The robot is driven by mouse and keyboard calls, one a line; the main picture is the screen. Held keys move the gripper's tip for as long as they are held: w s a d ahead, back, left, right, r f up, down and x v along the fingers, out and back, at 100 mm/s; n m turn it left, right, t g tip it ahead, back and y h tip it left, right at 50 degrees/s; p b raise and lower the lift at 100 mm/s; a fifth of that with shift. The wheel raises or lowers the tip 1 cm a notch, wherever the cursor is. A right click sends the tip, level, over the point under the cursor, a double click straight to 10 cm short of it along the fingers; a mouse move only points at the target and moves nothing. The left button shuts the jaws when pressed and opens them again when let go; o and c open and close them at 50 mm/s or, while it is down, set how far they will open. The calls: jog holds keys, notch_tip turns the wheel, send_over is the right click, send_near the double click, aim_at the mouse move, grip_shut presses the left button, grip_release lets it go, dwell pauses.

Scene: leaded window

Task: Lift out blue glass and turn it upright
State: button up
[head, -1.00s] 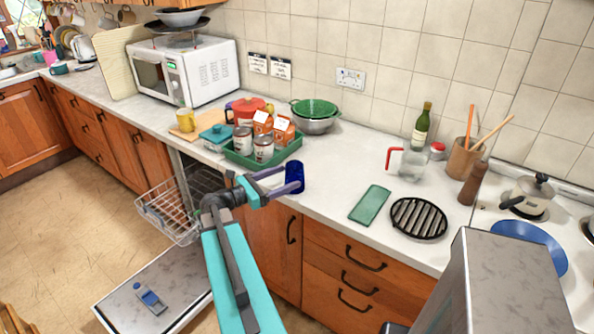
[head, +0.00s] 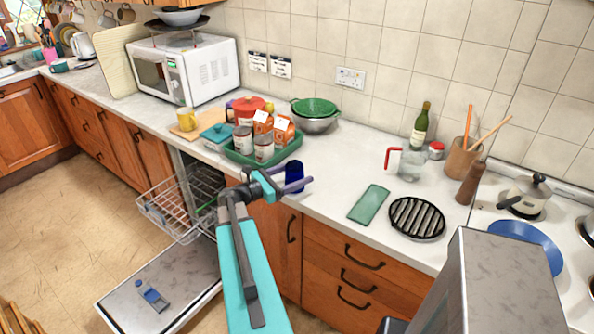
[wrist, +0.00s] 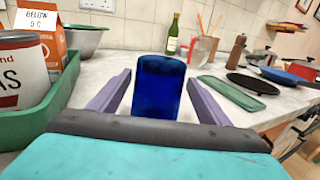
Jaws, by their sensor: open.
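The blue glass (head: 294,171) stands vertically on the counter near its front edge. I cannot tell surely which end of it is up. In the wrist view the blue glass (wrist: 158,92) sits between the two purple fingers, with a gap on each side. My gripper (head: 298,175) is open and low over the counter edge, its fingers on either side of the glass. In the wrist view my gripper (wrist: 160,78) holds nothing, and its body hides the foot of the glass.
A green tray (head: 236,156) with cans and cartons stands close left of the glass. A green board (head: 369,204) and a round black rack (head: 417,218) lie to the right. The dishwasher (head: 160,290) is open below, its wire rack (head: 170,215) pulled out.

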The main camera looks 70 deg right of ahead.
jog(key=shift+p+x, duration=0.7)
jog(key=shift+x, duration=1.1)
jog(key=c, duration=1.4)
jog(key=shift+r, duration=0.1)
